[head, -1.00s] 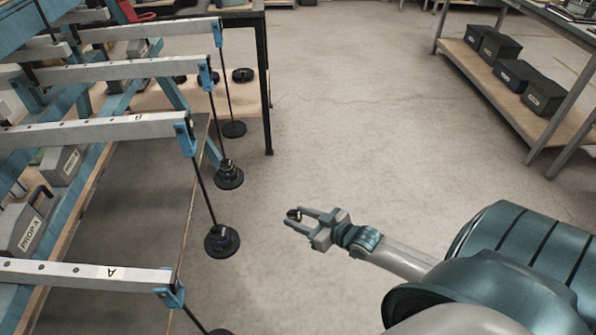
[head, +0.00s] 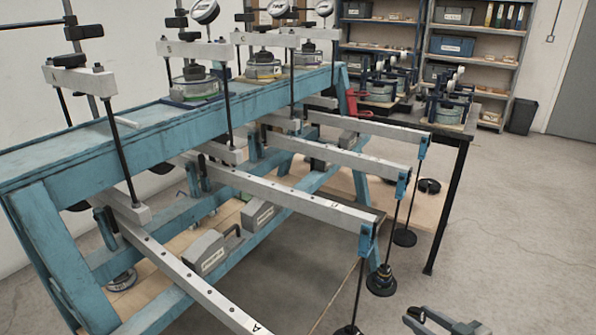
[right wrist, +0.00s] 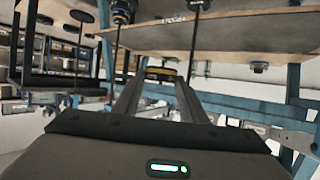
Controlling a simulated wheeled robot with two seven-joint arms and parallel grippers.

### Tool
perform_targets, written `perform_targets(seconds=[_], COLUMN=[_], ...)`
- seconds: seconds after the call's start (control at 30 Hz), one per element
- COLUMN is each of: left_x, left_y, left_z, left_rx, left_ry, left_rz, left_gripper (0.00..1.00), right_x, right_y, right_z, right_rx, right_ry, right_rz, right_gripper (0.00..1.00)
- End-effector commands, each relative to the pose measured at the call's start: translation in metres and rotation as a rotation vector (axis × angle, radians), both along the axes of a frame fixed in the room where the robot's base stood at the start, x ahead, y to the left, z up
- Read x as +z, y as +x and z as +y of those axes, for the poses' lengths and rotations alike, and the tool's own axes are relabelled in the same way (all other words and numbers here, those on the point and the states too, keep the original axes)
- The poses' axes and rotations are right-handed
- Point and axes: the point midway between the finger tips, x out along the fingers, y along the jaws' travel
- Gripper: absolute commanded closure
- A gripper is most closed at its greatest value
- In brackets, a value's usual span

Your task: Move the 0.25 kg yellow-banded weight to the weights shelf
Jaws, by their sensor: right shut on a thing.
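My right gripper (head: 424,318) is at the bottom right of the head view, partly cut off by the lower edge. In the right wrist view its fingers (right wrist: 160,90) are shut on a dark disc with a yellow band, the yellow-banded weight (right wrist: 163,74). The weight is held in the air at the fingertips. A low wooden board (head: 446,205) beside the frames carries dark slotted weights (head: 429,186); I cannot tell whether it is the weights shelf. My left gripper is not in view.
Blue lever frames (head: 100,150) with long grey lever arms (head: 270,195) fill the left and middle. Hangers with dark weights (head: 381,280) hang from the arm ends, close to my right gripper. A dark-legged bench (head: 440,220) stands behind. Floor at the right is clear.

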Motion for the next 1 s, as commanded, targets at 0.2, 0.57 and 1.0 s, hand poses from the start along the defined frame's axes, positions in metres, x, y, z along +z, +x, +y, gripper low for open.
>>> perform_targets(seconds=[0.2,0.57,1.0], left_x=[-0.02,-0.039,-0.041], left_y=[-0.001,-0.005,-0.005], left_z=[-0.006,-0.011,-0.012], left_rx=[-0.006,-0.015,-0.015], left_ry=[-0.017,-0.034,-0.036], left_rz=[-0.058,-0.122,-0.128], left_gripper=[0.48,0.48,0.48], right_x=[0.097,0.174,0.179], right_y=[-0.014,-0.062,-0.068], right_z=[0.055,0.106,0.11], right_rx=[0.239,0.535,0.564], right_ry=[-0.002,-0.002,-0.001], right_rz=[-0.011,-0.003,0.0], right_gripper=[0.84,0.84,0.84])
